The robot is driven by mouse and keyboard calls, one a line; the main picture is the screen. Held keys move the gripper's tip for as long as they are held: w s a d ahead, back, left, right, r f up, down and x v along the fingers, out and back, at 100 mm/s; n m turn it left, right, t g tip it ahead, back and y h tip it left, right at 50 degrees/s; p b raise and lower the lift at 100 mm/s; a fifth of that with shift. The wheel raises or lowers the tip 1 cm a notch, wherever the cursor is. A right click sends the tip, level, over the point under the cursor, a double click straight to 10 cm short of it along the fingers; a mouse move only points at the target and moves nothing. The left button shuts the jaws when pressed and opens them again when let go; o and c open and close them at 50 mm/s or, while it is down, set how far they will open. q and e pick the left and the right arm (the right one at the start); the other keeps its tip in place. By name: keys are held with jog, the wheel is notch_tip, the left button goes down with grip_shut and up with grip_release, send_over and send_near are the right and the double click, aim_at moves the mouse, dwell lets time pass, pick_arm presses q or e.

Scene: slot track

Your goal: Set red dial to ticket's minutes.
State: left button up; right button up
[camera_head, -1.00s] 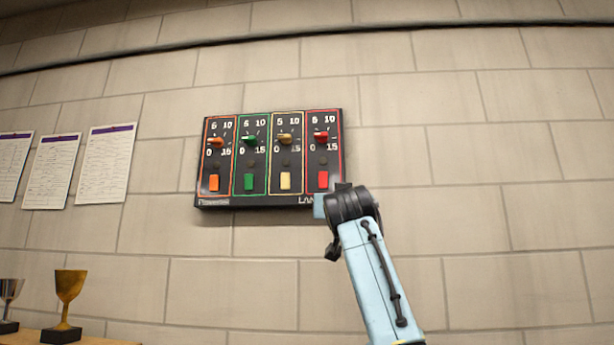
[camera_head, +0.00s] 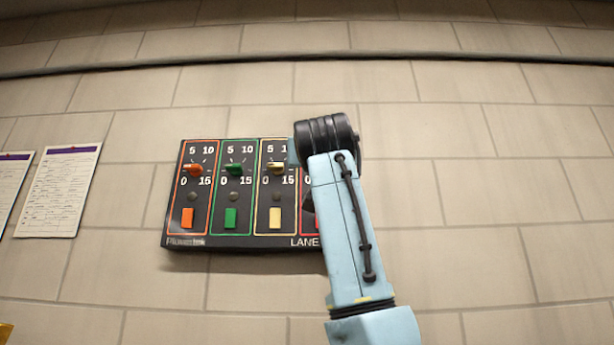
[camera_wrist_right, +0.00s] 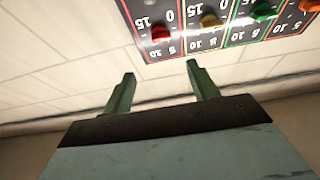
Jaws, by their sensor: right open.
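The timer panel (camera_head: 200,241) hangs on the wall with orange, green, yellow and red lanes, each with a dial marked 0, 5, 10, 15 and a button. In the head view my right arm covers the red dial and most of its lane. The red dial (camera_wrist_right: 160,32) shows in the right wrist view, upside down, at the top; its exact setting is hard to read. My right gripper (camera_wrist_right: 160,69) is open and empty, its fingertips apart from the dial in that view. My left gripper is out of view. No ticket is identifiable.
Beside the red dial are the yellow dial (camera_head: 276,168), green dial (camera_head: 235,169) and orange dial (camera_head: 193,169). A printed sheet with a purple header (camera_head: 60,190) is on the wall to the left, its text too small to read. The wall right of the panel is bare.

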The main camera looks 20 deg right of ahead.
pick_arm(q)
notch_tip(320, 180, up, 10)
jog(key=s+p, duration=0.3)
jog(key=p, duration=0.6)
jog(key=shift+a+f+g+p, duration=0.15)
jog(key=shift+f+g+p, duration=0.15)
jog(key=shift+p, duration=0.1)
pick_arm(e)
jog(key=x, duration=1.4)
jog(key=shift+w+f, duration=0.2)
jog(key=shift+f, duration=0.1)
jog(key=shift+a, duration=0.15)
jog(key=shift+c, duration=0.3)
jog(key=c, duration=0.9)
